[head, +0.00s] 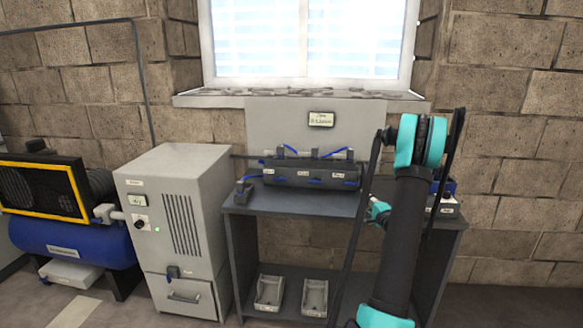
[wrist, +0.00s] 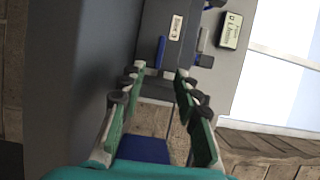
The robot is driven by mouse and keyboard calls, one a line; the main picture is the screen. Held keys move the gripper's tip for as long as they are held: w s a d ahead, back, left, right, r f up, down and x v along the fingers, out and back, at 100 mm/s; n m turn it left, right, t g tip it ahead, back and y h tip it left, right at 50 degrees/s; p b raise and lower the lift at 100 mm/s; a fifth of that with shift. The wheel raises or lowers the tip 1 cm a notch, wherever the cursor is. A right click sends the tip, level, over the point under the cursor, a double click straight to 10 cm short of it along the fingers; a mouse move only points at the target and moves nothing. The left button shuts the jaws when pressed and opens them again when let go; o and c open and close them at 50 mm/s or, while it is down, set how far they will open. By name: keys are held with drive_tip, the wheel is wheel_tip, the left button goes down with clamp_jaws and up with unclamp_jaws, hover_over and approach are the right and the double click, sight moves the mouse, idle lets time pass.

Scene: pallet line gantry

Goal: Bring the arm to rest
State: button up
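My arm (head: 405,235) rises at the right of the head view, in front of the bench, with teal joints and a dark link. My gripper (wrist: 161,74) shows in the wrist view with its two green-padded fingers apart and nothing seen held between them. In the head view, a teal part of my wrist shows beside the arm link, and the fingers cannot be made out. Beyond the fingertips in the wrist view is a dark block (wrist: 168,45) with a white label and blue parts. I cannot tell whether the fingertips touch it.
A dark bench (head: 290,200) carries a dark manifold (head: 312,175) with blue hoses. Two grey trays (head: 270,292) lie on its lower shelf. A grey cabinet (head: 172,215) and a blue compressor (head: 75,240) stand left. A blue-and-white item (head: 446,207) sits behind my arm. A window is above.

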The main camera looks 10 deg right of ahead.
drive_tip(key=s+a+n+g, duration=0.1)
drive_tip(key=a, duration=0.3)
drive_tip(key=s+a+r+n+g+y, duration=0.1)
drive_tip(key=a+n, duration=0.1)
drive_tip(key=a, duration=0.2)
drive_tip(key=s+a+r+n+g+y, duration=0.1)
drive_tip(key=a, duration=0.3)
drive_tip(key=shift+a+r+n, duration=0.25)
drive_tip(key=shift+a+n, duration=0.05)
drive_tip(key=shift+n, duration=0.1)
drive_tip(key=s+a+f+n+g, duration=0.2)
drive_tip(key=s+a+n+g, duration=0.2)
drive_tip(key=s+a, duration=0.55)
drive_tip(key=s+a+f+n+g, duration=0.1)
drive_tip(key=s+a+n+g, duration=0.4)
drive_tip(key=s, duration=0.8)
drive_tip(key=s+d+f+n+g+h, duration=0.1)
drive_tip(key=s+f+n+h, duration=0.1)
drive_tip(key=s, duration=1.1)
drive_tip(key=shift+s+d+f+n+g+h, duration=0.2)
drive_tip(key=shift+d+f+n+g+h, duration=0.15)
drive_tip(key=shift+f+h, duration=0.65)
drive_tip(key=shift+a+r, duration=0.1)
